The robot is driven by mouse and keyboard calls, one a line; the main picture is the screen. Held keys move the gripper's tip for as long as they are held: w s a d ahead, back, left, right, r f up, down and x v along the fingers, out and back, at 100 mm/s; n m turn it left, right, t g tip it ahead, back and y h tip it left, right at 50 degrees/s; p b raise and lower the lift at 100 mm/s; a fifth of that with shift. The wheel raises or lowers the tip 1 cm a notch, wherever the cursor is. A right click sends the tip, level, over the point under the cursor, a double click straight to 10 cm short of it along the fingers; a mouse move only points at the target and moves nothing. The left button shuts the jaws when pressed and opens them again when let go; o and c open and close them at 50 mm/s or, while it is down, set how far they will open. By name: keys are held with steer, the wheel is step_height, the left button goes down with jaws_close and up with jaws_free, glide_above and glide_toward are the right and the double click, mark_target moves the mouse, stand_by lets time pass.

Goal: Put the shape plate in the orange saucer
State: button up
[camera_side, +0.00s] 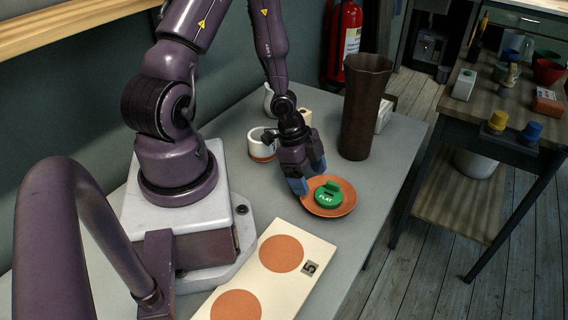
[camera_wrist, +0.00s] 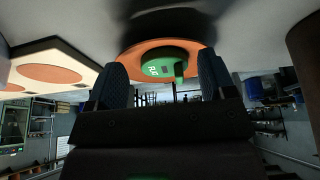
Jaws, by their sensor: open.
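The shape plate is a round green disc (camera_side: 328,196) with a raised grip and the letters "FLAT". It lies in the orange saucer (camera_side: 345,207) on the grey table in the side view. In the wrist view the green plate (camera_wrist: 165,66) sits within the orange saucer (camera_wrist: 130,58), just beyond the fingers. My gripper (camera_side: 305,186) has blue fingertips and is just left of the plate, low over the saucer's left edge. In the wrist view the gripper (camera_wrist: 166,85) is open with the fingers apart. I cannot tell whether a finger touches the saucer.
A tall brown vase (camera_side: 362,110) stands behind the saucer. A white and orange cup (camera_side: 262,145) stands left of my gripper. A cream board with orange circles (camera_side: 268,280) lies in front. The table's right edge is near the saucer; a side bench (camera_side: 500,110) stands beyond.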

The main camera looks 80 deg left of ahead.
steer(key=s+a, duration=0.5)
steer(key=shift+a+r, duration=0.15)
steer(key=shift+a, duration=0.15)
steer(key=w+a+r+n+y, duration=0.2)
steer(key=w+r+y, duration=0.15)
steer(key=r, duration=0.55)
steer(key=w+a+r+n+y, duration=0.15)
steer(key=r+y, duration=0.25)
steer(key=r, duration=0.4)
steer(key=s+d+r+n+t+h, duration=0.1)
steer(key=s+d+r+n+h, duration=0.1)
steer(key=d+r, duration=0.5)
steer(key=s+d+r+n+t+h, duration=0.1)
steer(key=s+d+r+n+h, duration=0.1)
steer(key=d+r, duration=0.5)
steer(key=s+d+n, duration=0.1)
steer(key=d, duration=0.2)
steer(key=shift+s+d+r, duration=0.2)
steer(key=shift+s, duration=0.05)
